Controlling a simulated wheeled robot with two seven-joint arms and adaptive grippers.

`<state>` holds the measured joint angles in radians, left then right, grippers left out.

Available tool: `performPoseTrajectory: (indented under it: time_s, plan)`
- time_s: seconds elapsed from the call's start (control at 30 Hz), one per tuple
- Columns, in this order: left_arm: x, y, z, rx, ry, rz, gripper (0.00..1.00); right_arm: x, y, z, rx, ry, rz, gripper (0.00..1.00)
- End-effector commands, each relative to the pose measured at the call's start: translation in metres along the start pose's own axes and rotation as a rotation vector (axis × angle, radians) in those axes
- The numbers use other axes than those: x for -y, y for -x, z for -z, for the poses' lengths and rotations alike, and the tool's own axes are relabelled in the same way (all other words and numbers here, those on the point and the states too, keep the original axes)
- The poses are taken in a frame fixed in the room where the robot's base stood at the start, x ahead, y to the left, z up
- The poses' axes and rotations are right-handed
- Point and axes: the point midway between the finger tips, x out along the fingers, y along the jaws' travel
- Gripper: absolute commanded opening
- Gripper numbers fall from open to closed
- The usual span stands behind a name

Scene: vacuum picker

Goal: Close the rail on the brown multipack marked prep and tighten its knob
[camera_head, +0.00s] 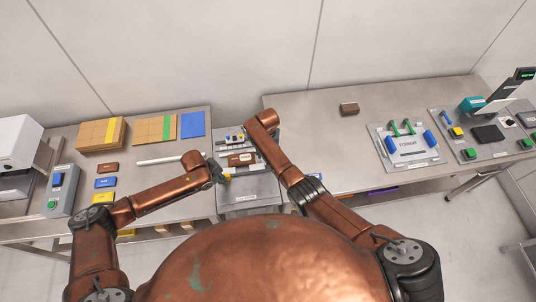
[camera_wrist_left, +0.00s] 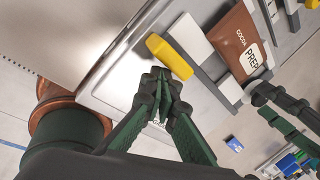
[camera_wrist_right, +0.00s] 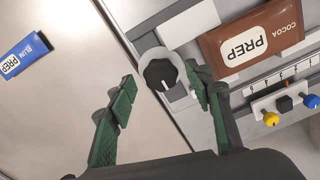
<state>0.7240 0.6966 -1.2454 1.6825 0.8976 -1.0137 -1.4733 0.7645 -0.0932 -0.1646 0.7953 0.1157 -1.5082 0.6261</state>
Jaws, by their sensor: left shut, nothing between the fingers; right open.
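The brown multipack (camera_wrist_left: 237,42), marked PREP and COCOA, lies flat on the grey fixture (camera_head: 250,188); it also shows in the right wrist view (camera_wrist_right: 255,38). A dark rail bar (camera_wrist_left: 205,82) with a yellow grip (camera_wrist_left: 168,55) runs beside the pack in the left wrist view. I cannot tell whether it is fully closed. My left gripper (camera_wrist_left: 162,82) is shut and empty, its tips close to the yellow grip; contact is unclear. My right gripper (camera_wrist_right: 160,90) is open, its fingers on either side of the black round knob (camera_wrist_right: 161,74), without visible grip on it.
Small coloured knobs (camera_wrist_right: 285,104) line the fixture beyond the pack. A white rod (camera_head: 165,160) lies left of my left gripper.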

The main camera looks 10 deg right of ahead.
Motion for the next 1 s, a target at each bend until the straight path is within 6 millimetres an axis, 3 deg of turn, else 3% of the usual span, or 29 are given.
performPoseTrajectory:
  time_s: [0.33, 0.8, 1.0]
  plan:
    - [0.002, 0.001, -0.003, 0.005, 0.0, 0.004, 0.0, 0.002, 0.011, 0.001, -0.002, 0.002, 0.003, 0.47]
    - [0.002, 0.001, -0.002, 0.005, -0.001, 0.004, 0.0, 0.001, 0.1, 0.0, -0.002, 0.0, 0.002, 0.47]
    - [0.002, 0.001, -0.002, 0.005, -0.001, 0.004, 0.0, 0.0, 0.118, 0.0, -0.001, 0.0, 0.001, 0.47]
